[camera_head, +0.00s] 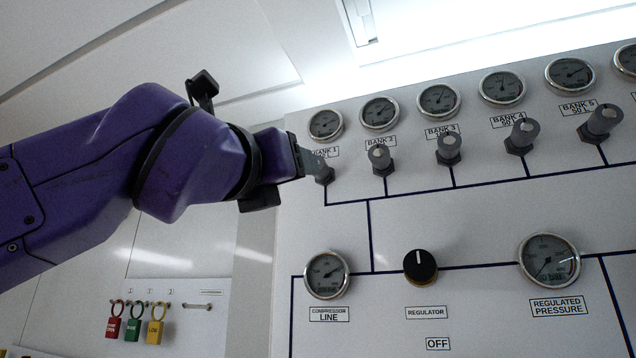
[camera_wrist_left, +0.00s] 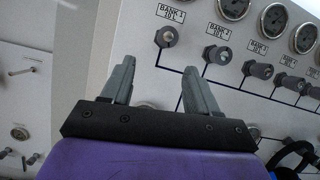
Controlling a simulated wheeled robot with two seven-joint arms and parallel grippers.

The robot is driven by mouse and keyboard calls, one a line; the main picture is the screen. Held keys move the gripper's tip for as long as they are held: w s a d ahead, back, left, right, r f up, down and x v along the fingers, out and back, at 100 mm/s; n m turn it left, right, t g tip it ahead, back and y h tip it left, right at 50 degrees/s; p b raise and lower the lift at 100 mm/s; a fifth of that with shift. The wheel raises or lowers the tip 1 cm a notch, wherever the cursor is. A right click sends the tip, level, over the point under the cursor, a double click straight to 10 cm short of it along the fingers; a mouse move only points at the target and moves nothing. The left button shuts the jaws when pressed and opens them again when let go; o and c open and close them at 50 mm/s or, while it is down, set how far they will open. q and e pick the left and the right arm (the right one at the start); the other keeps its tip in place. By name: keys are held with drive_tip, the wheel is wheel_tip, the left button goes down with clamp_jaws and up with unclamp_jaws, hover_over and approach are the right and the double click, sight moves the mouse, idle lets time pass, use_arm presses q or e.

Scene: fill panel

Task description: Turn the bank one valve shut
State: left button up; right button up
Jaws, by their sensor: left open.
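The bank one valve is a grey knob (camera_head: 326,176) under the "BANK 1" label and gauge (camera_head: 325,124), at the left end of the panel's valve row. In the head view my left gripper (camera_head: 316,163) comes in from the left, and its fingers hide part of this knob. In the left wrist view the bank one valve (camera_wrist_left: 167,37) is beyond the fingertips, between their lines. My left gripper (camera_wrist_left: 158,70) is open, with nothing between its fingers. Contact with the knob is not visible. My right gripper is not in view.
The neighbouring bank two valve (camera_head: 380,159) stands close on the right, with further valves and gauges along the row. Below are a black regulator knob (camera_head: 420,266) and two gauges. Coloured padlocks (camera_head: 133,325) hang on the left wall.

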use_arm(q)
drive_tip(key=r+p+x, duration=0.1)
drive_tip(key=p+x, duration=0.5)
drive_tip(key=x, duration=0.3)
drive_tip(key=shift+s+d, duration=0.25)
drive_tip(key=shift+s, duration=0.1)
drive_tip(key=c, duration=1)
